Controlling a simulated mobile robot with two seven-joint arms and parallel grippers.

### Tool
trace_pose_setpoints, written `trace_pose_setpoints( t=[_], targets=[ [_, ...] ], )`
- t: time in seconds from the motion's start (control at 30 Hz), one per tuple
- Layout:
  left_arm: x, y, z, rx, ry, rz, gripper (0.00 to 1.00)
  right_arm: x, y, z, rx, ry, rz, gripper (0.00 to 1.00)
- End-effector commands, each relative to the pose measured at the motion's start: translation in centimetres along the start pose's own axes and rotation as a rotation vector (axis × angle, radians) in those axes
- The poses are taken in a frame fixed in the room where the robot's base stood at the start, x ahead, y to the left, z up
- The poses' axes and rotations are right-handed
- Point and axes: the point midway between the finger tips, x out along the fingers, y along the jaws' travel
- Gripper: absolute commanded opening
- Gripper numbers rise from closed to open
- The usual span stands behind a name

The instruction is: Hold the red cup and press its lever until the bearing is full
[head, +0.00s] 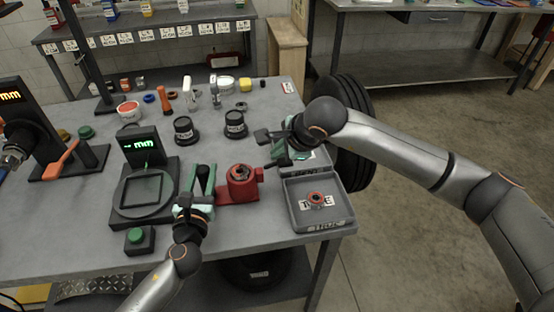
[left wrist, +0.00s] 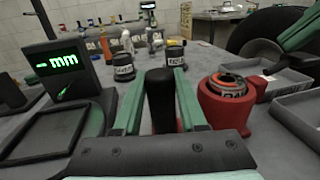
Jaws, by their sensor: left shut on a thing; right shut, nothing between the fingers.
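The red cup (head: 241,186) stands on the grey table, and it shows at the right in the left wrist view (left wrist: 224,108). A metal ring, likely the bearing (left wrist: 229,84), sits in its top. My left gripper (head: 199,180) is shut on a black upright handle (left wrist: 160,95) beside the cup; the handle appears joined to the cup's red base. A dark lever-like part (head: 278,163) shows at the cup's right. My right gripper (head: 284,157) is shut and empty, behind and right of the cup. Whether it touches the lever I cannot tell.
A grey tray (head: 338,217) with a red-and-metal ring (head: 316,199) stands at right. A gauge with a green display (head: 141,148) and a green button (head: 135,236) are at left. Two black pots (head: 184,130) and several small items stand behind.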

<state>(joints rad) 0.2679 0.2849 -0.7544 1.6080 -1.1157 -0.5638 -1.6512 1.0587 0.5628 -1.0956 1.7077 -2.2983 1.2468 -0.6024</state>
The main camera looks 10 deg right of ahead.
Motion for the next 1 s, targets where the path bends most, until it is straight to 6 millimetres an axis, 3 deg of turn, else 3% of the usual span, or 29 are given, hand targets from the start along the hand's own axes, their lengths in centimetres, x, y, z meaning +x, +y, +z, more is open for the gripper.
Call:
trace_pose_setpoints(
  t=[1.0],
  targets=[
    [0.02,0.09,0.02,0.001,-0.001,0.002,0.0,0.97,0.73,-0.82,0.001,0.005,0.003,0.0]
  ],
)
